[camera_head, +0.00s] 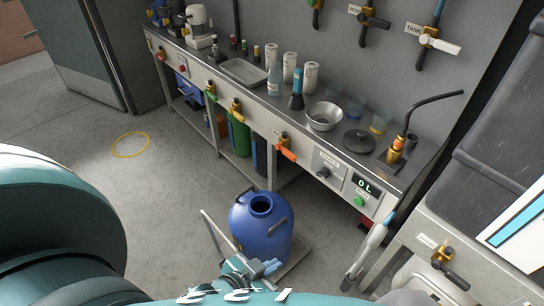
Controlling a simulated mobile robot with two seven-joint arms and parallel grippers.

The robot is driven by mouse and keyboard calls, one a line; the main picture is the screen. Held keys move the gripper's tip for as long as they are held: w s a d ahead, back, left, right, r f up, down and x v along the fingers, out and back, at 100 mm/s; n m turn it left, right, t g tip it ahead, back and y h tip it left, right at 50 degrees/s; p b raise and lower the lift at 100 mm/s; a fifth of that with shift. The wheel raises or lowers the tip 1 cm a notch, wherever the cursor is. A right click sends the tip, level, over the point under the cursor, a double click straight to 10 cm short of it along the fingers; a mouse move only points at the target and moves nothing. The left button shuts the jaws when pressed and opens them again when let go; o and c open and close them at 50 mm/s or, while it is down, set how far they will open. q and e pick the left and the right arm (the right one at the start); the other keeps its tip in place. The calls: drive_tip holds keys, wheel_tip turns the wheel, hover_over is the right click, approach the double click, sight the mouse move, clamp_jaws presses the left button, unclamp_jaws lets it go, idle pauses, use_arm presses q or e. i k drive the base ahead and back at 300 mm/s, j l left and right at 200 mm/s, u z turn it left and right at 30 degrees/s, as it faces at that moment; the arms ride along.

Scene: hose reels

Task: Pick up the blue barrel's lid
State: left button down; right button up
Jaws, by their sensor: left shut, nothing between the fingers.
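The blue barrel (262,232) stands on a low grey platform on the floor at the bottom middle. Its round top opening is uncovered and dark inside. A dark round lid with a small knob (358,141) lies flat on the steel counter, right of the metal bowl; I cannot tell for certain that it is the barrel's. My left gripper (269,268) is low in the picture, in front of the barrel's lower part in this view, shut and empty. It is far from the dark lid. I cannot tell whether it touches the barrel. My right gripper is not in view.
The steel counter (305,133) holds a metal bowl (324,116), bottles, white canisters and a tap with a black spout (397,149). A white wand (368,246) on a hose stands at right. A yellow floor ring (130,145) lies on clear floor at left.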

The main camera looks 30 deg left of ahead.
sight(357, 141)
drive_tip(key=l+u, duration=0.2)
drive_tip(key=u, duration=0.2)
drive_tip(key=l+u, duration=0.25)
drive_tip(key=u, duration=0.15)
drive_tip(key=l+u, duration=0.2)
drive_tip(key=u, duration=0.25)
drive_tip(key=k, duration=0.75)
drive_tip(key=l+u, duration=0.05)
